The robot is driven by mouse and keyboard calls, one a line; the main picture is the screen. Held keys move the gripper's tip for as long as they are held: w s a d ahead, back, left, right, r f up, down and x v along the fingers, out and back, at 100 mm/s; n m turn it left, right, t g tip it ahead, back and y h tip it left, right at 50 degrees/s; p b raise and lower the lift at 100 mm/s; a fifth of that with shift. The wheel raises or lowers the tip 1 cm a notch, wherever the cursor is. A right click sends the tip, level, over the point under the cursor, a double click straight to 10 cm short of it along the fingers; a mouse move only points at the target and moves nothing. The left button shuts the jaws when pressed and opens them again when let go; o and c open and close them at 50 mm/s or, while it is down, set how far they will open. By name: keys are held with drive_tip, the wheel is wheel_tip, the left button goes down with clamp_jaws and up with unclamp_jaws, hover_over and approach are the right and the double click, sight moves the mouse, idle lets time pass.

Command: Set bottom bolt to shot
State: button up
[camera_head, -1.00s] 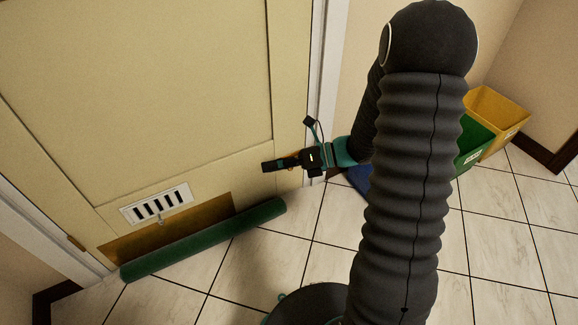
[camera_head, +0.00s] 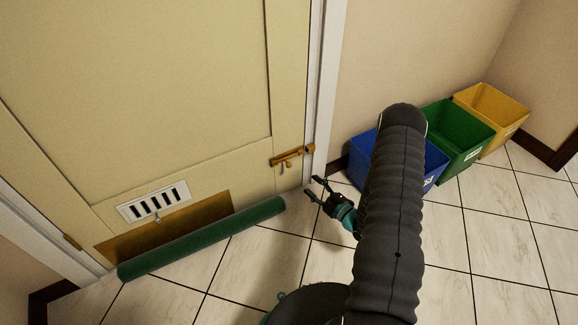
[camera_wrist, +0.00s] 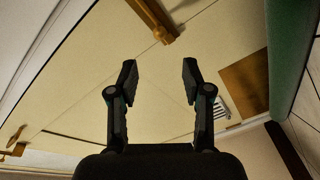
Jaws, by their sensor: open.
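The brass bottom bolt (camera_head: 292,157) is fixed low on the right edge of the cream door, against the white frame. A short piece hangs from its barrel. Its right end reaches the frame edge; I cannot tell whether the rod is inside a keeper. In the wrist view a brass bar, apparently this bolt (camera_wrist: 154,20), shows at the top, partly cut off. My gripper (camera_head: 313,187) is open and empty, below and right of the bolt and apart from it. In the wrist view its fingers (camera_wrist: 160,68) are spread, with nothing between them.
A green draught roll (camera_head: 205,240) lies along the door's foot, below a brass kick plate (camera_head: 125,246) and white vent (camera_head: 153,202). Blue (camera_head: 362,160), green (camera_head: 470,140) and yellow (camera_head: 500,108) bins stand along the right wall.

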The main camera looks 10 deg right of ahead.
sight(289, 165)
drive_tip(key=x, duration=1.3)
drive_tip(key=shift+w+a, duration=0.1)
drive_tip(key=shift+a, duration=0.05)
clamp_jaws()
